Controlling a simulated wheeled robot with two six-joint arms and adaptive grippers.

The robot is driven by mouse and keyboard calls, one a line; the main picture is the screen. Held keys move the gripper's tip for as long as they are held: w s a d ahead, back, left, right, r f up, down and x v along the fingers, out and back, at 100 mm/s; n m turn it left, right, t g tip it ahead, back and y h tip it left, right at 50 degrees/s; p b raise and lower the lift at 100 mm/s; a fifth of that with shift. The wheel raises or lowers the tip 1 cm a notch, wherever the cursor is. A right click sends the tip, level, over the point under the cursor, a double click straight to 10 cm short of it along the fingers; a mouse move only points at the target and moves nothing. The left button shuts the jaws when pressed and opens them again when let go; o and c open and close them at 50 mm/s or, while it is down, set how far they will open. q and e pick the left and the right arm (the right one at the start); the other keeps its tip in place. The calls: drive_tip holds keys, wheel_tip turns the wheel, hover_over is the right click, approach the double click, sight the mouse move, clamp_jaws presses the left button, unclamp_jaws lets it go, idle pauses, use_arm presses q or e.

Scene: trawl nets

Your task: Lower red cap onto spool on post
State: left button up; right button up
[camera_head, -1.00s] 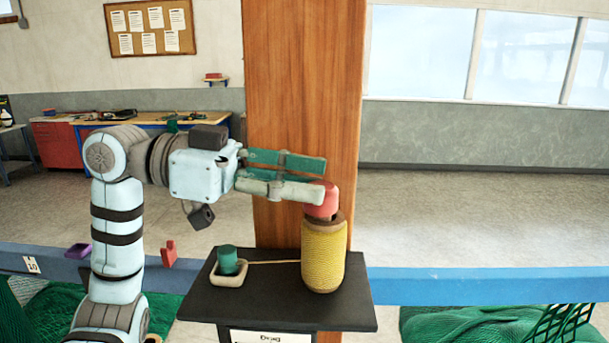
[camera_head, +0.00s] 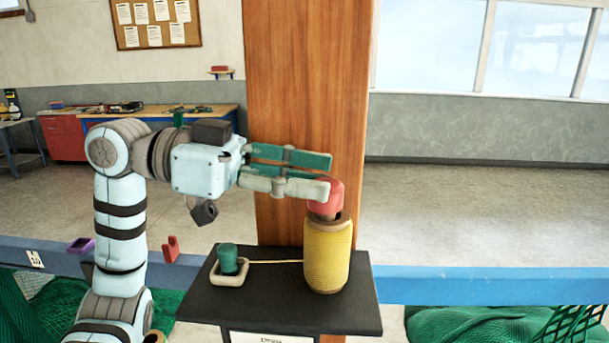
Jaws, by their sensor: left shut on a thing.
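The red cap (camera_head: 329,199) is at the top of the yellow spool (camera_head: 328,257), which stands upright on a black shelf (camera_head: 290,317) in front of the wooden column. My left gripper (camera_head: 322,178) reaches in from the left and is shut on the cap, with its fingers level. A dark brown part shows between the cap and the spool's top, so whether the cap touches the spool is not clear. The post inside the spool is hidden. My right gripper is not in view.
A green cap (camera_head: 228,258) sits in a small pale tray (camera_head: 230,280) on the shelf's left, with a yellow line running to the spool. A blue rail (camera_head: 480,287) passes behind the shelf. Green netting (camera_head: 470,325) lies on both sides.

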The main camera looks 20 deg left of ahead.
use_arm(q)
drive_tip(key=shift+s+r, duration=0.1)
idle(0.3)
drive_tip(key=shift+w+p, duration=0.35)
drive_tip(key=shift+w, duration=0.1)
drive_tip(key=shift+f, duration=0.2)
drive_tip(key=shift+f+b, duration=0.45)
drive_tip(key=shift+f, duration=0.05)
drive_tip(key=o, duration=1.1)
drive_tip(key=shift+c, duration=0.2)
